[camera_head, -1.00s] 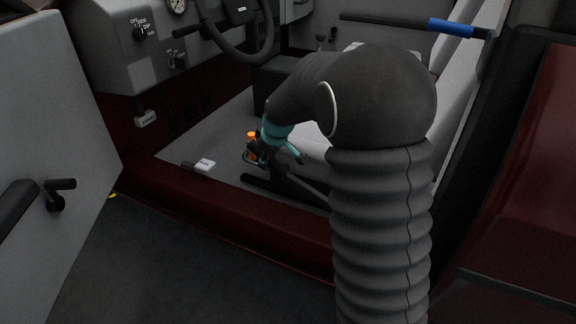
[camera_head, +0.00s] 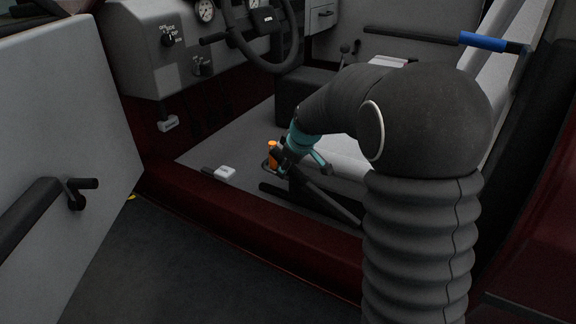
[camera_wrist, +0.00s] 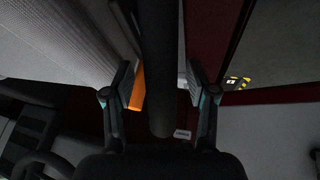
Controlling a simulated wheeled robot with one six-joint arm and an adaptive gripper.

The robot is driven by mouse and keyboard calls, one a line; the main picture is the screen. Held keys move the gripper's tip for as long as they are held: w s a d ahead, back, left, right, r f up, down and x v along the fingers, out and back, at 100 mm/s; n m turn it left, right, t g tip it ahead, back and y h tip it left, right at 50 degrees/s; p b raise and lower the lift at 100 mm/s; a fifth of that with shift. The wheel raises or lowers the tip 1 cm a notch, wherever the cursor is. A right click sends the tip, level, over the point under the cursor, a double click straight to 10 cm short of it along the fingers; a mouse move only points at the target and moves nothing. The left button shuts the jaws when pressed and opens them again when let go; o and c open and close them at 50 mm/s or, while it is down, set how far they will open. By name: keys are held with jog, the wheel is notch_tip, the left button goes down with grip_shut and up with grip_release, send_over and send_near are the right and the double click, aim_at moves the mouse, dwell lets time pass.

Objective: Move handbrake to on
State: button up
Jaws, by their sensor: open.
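A dark bar, which looks like the handbrake lever (camera_head: 332,204), slants up from the cab floor beside the seat. My gripper (camera_head: 277,163) is at its upper end, partly hidden by my own wrist. In the wrist view a thick dark round bar (camera_wrist: 161,75), likely the same lever, runs between the two fingers of my gripper (camera_wrist: 160,92). The fingers are open, with a visible gap on each side of the bar. An orange part (camera_head: 271,152) shows at the gripper; orange also shows beside the left finger in the wrist view (camera_wrist: 138,92).
A white block (camera_head: 225,173) on a dark strip lies on the floor left of my gripper. The steering wheel (camera_head: 289,62) and dashboard (camera_head: 140,60) are behind. The open door (camera_head: 65,130) stands left. The dark red sill (camera_head: 250,225) runs in front.

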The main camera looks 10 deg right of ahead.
jog(key=v, duration=1.1)
jog(key=shift+r, duration=0.3)
jog(key=shift+s, duration=0.15)
jog(key=s+d+f+m+g, duration=0.1)
jog(key=s+f+m, duration=0.15)
jog(key=s, duration=0.25)
jog(key=s+f+m+g, duration=0.1)
jog(key=s+m, duration=0.2)
jog(key=s, duration=0.1)
jog(key=s+d+r+m+t+h+p, duration=0.1)
jog(key=s+r+p, duration=0.1)
jog(key=s, duration=0.9)
jog(key=s+d+r+m+t+p, duration=0.1)
jog(key=s+r+m+p, duration=0.1)
jog(key=s, duration=0.9)
jog(key=shift+r+h+p, duration=0.4)
jog(key=shift+r+p, duration=0.35)
jog(key=shift+r, duration=0.65)
